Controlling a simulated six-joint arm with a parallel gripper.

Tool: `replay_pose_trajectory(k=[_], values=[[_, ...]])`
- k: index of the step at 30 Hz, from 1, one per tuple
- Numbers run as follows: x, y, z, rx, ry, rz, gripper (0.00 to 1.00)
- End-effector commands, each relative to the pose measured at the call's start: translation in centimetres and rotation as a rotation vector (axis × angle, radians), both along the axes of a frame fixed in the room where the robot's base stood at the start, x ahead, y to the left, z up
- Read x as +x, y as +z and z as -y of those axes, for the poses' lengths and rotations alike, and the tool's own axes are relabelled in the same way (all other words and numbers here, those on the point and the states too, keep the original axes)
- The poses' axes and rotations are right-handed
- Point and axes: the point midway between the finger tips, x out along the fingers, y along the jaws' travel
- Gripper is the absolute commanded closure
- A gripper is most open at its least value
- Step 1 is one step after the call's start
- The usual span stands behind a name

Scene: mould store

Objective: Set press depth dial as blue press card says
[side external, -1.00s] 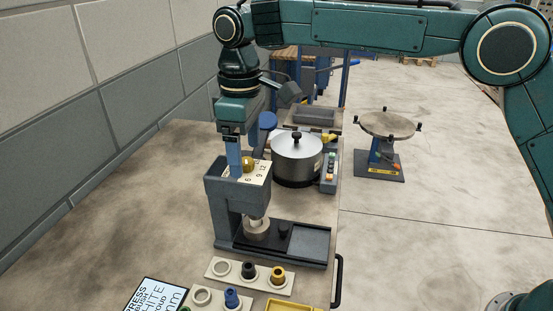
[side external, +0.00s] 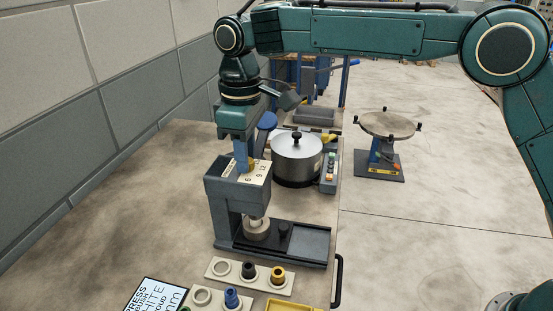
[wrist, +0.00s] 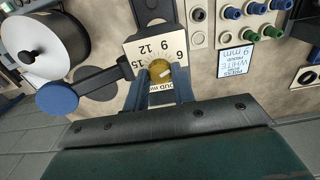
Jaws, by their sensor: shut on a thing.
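The press (side external: 226,200) stands on the bench with a cream dial plate (side external: 261,173) on top. The plate also shows in the wrist view (wrist: 148,47), with the numbers 6, 9, 12 and 15 around a brass knob (wrist: 160,70). My gripper (wrist: 161,84) is shut on this knob from above; its blue fingers (side external: 245,160) partly hide it in the side view. I cannot tell for sure which number the knob points to. The press card (wrist: 236,59) has a pale blue edge and reads "PRESS", "WHITE" and "9 mm"; its other words are too small in the wrist view.
A lidded steel pot (side external: 297,157) stands behind the press. Racks with black, yellow and blue-ended pieces (side external: 249,277) and a yellow tray (side external: 293,305) lie in front. A round turntable (side external: 388,125) stands to the right. The floor at the right is largely clear.

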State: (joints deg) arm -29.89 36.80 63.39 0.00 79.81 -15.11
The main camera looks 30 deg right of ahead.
Motion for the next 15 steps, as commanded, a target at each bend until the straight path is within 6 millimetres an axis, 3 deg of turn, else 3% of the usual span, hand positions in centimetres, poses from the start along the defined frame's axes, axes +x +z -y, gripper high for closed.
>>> replay_pose_trajectory(k=[8,15], values=[[-0.01,0.02,-0.01,0.000,0.009,0.000,0.89],[-0.01,0.03,-0.01,0.000,0.131,0.000,0.89]])
